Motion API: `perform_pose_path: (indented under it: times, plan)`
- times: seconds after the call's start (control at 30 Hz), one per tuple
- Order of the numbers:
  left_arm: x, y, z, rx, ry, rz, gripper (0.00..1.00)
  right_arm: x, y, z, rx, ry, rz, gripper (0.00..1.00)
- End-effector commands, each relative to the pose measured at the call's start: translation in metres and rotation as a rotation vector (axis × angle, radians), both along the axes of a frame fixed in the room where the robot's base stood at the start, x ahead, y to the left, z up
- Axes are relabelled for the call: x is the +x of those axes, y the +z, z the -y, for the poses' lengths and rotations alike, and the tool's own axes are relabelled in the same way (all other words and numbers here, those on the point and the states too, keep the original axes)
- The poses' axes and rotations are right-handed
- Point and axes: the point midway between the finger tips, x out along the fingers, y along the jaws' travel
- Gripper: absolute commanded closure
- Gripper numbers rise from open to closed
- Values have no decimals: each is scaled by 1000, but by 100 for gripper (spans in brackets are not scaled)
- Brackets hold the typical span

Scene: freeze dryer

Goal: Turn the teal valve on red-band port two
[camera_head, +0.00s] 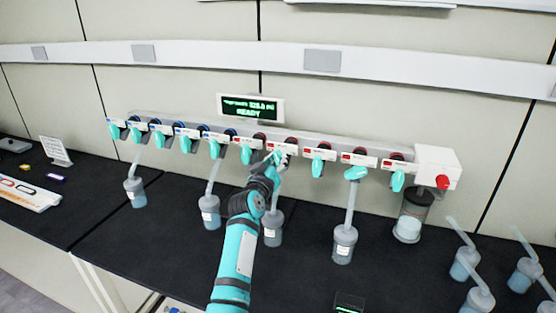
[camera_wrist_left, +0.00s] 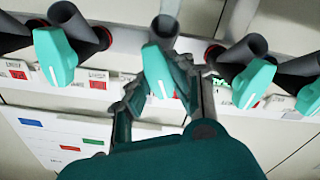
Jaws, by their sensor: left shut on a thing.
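A row of ports with teal valves runs along the manifold (camera_head: 340,147), with blue bands on the left and red bands on the right. My left gripper (camera_head: 277,160) is at the second red-band port from the left, reached from the front. In the left wrist view, the fingers of the left gripper (camera_wrist_left: 160,92) stand on both sides of a teal valve (camera_wrist_left: 157,70) and are shut on it. The gripper mostly hides this valve in the head view. Neighbouring teal valves (camera_wrist_left: 55,55) and (camera_wrist_left: 252,82) are clear of the fingers. My right gripper is not in view.
Flasks hang from some ports, including one (camera_head: 344,245) right of my arm and one (camera_head: 209,212) left of it. Another flask (camera_head: 272,230) stands close beside my forearm. A display (camera_head: 250,107) reads READY. Loose flasks (camera_head: 466,262) stand at the right.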

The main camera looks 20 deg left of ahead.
Motion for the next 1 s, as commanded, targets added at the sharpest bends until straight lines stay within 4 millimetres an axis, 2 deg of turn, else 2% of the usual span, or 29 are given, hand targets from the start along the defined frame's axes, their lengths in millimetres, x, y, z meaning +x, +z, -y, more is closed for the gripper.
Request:
perform_pose_path:
  times: [0.2,0.5,1.0]
  plan:
    - [0,0,0,-193,0,-10,100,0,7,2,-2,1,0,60]
    - [0,-2,0,-388,-1,-17,100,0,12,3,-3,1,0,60]
    - [0,-2,-1,-489,0,-20,100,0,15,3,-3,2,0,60]
